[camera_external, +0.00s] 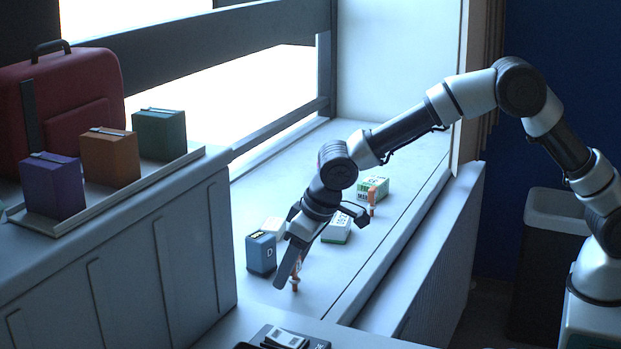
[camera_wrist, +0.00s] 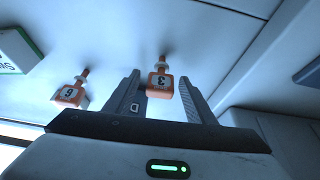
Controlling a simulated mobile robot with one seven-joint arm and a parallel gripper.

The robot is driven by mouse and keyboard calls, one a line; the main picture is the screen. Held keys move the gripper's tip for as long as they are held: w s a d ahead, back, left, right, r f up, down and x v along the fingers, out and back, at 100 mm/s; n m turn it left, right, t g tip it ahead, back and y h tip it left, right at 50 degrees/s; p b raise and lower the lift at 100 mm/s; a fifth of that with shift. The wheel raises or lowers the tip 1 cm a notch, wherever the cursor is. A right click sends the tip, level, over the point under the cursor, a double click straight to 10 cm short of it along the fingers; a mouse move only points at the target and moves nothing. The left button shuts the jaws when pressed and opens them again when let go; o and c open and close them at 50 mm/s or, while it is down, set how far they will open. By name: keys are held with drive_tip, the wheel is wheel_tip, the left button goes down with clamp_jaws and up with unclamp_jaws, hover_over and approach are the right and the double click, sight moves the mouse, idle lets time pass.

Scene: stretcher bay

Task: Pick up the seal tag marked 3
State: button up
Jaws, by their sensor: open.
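The seal tag marked 3 (camera_wrist: 160,84) is a small orange block with a thin orange stem and a pale collar. In the wrist view it appears between the two open fingers of my gripper (camera_wrist: 164,92), nearer the left finger. In the external view my gripper (camera_external: 287,278) reaches down low over the pale ledge, and an orange tag (camera_external: 295,284) shows right beside its finger, partly hidden. I cannot tell whether a finger touches it. A second orange tag, marked 6 or 9 (camera_wrist: 69,95), stands to the left in the wrist view.
A blue box marked D (camera_external: 262,253) stands left of my gripper on the ledge (camera_external: 400,180). White-and-green cartons (camera_external: 338,229) and (camera_external: 376,188) lie farther back, with an orange tag (camera_external: 372,205) nearby. A tray (camera_external: 150,180) of coloured boxes and a red case (camera_external: 75,95) are left.

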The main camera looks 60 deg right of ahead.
drive_tip(key=shift+x, duration=0.85)
drive_tip(key=shift+c, duration=0.4)
drive_tip(key=shift+r, duration=0.1)
drive_tip(key=c, duration=1)
drive_tip(key=shift+r, duration=0.1)
